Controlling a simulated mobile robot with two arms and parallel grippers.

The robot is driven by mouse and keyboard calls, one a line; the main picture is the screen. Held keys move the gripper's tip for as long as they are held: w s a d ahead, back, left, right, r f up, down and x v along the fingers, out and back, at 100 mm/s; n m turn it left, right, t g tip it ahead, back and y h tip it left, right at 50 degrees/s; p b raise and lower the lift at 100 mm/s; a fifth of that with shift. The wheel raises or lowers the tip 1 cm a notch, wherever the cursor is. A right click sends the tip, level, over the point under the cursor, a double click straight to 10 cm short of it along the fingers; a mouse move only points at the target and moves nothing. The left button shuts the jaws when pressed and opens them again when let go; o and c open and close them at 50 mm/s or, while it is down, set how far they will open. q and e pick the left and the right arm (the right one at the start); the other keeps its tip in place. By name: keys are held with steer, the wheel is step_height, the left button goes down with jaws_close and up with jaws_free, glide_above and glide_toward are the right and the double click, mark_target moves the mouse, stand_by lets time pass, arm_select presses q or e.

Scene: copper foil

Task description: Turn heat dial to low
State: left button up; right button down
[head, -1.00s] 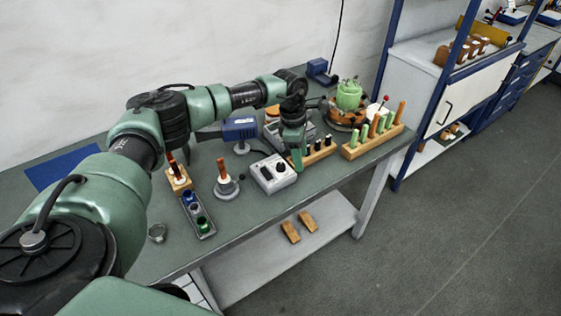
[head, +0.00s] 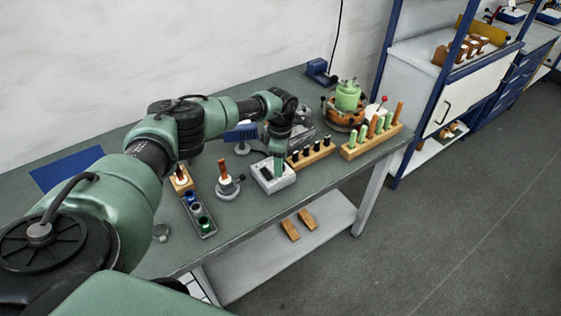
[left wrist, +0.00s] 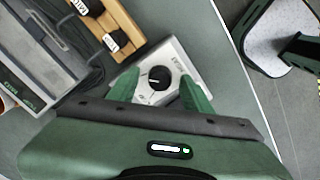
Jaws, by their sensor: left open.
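The heat dial is a round black knob (left wrist: 156,78) with a white pointer mark, on top of a pale grey control box (left wrist: 189,66). In the left wrist view its mark points roughly left; the lettering beside it is too small to read surely. In the head view the box (head: 283,185) stands on the bench and my arm hides the dial. My left gripper (head: 279,168) points down over the box. In the left wrist view my left gripper (left wrist: 158,93) is open, with its green fingers on either side of the knob; contact cannot be told. My right gripper is out of view.
A wooden rack with black-handled tools (head: 312,154) stands close to the right of the box. A soldering-iron-like tool in a round stand (head: 227,188) and a tray of coloured jars (head: 201,218) are to the left. The bench's front edge is near the box.

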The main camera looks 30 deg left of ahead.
arm_select(q)
jaws_close()
steer(key=shift+n, duration=0.3)
steer(key=n, duration=0.3)
steer(key=shift+n+b, duration=0.4)
steer(key=n, duration=0.9)
steer(key=shift+r, duration=0.1)
steer(key=n, duration=0.4)
steer(key=shift+n+p, duration=0.3)
steer(key=shift+p, duration=0.1)
steer(key=shift+w, duration=0.1)
